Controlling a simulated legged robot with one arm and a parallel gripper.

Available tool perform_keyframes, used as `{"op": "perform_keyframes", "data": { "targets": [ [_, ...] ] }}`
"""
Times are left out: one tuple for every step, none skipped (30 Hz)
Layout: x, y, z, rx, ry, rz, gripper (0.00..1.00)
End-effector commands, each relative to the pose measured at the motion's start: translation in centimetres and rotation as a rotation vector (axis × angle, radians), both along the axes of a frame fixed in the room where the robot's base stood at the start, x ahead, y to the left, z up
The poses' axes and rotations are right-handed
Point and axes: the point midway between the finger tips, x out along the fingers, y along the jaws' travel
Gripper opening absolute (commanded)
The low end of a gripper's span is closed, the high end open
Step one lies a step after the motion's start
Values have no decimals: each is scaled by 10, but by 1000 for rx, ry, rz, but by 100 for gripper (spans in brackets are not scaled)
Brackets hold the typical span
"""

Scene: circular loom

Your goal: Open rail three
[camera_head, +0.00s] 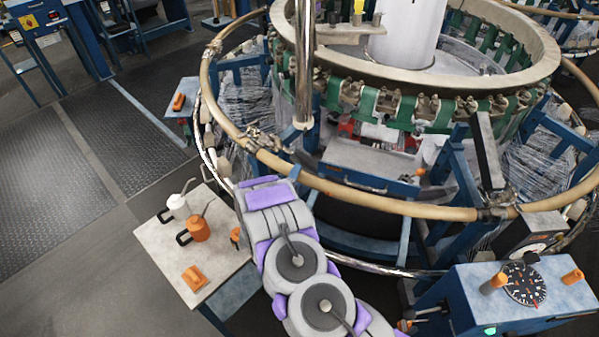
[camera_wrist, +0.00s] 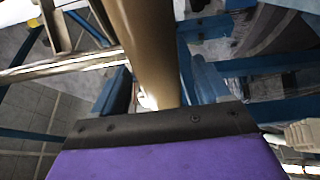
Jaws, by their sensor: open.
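A tan ring rail (camera_head: 370,200) curves around the front of the circular loom. Metal joint fittings sit on it at the left (camera_head: 262,140) and at the right (camera_head: 497,208). I cannot tell which section is rail three. My gripper (camera_head: 258,182) is at the rail's left front, just below the left fitting; its fingertips are partly hidden by my own arm. In the wrist view, my gripper's purple body with a black edge (camera_wrist: 160,124) fills the bottom, and the tan rail (camera_wrist: 150,50) runs up close in front of it. The gripper is open; contact with the rail cannot be told.
A small table (camera_head: 160,245) with a white oil can (camera_head: 178,206), an orange can (camera_head: 199,229) and an orange item (camera_head: 194,278) stands left of my arm. A blue control box (camera_head: 520,295) with a dial is at right. A chrome post (camera_head: 304,60) rises behind the rail. The left floor is clear.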

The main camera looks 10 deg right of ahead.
Motion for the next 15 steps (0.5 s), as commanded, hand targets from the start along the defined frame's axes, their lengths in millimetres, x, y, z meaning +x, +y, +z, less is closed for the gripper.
{"op": "perform_keyframes", "data": {
  "targets": [
    [7,-6,0,-1,-3,-3,76],
    [10,-8,0,-2,-3,-3,76],
    [15,-10,0,-2,-3,-2,76],
    [17,-11,0,-1,-2,-1,76],
    [20,-13,0,-1,-2,-1,76],
    [23,-15,0,-2,-1,-2,76],
    [24,-16,1,-2,-1,-2,76],
    [26,-17,1,-2,0,-2,76],
    [28,-17,1,-2,0,-1,76],
    [28,-18,1,-2,0,0,76],
    [29,-18,1,-2,0,0,76],
    [30,-18,1,-2,0,0,76],
    [30,-18,1,-2,0,1,76],
    [30,-18,1,-2,0,1,76],
    [30,-18,1,-2,1,1,76]
  ]
}}
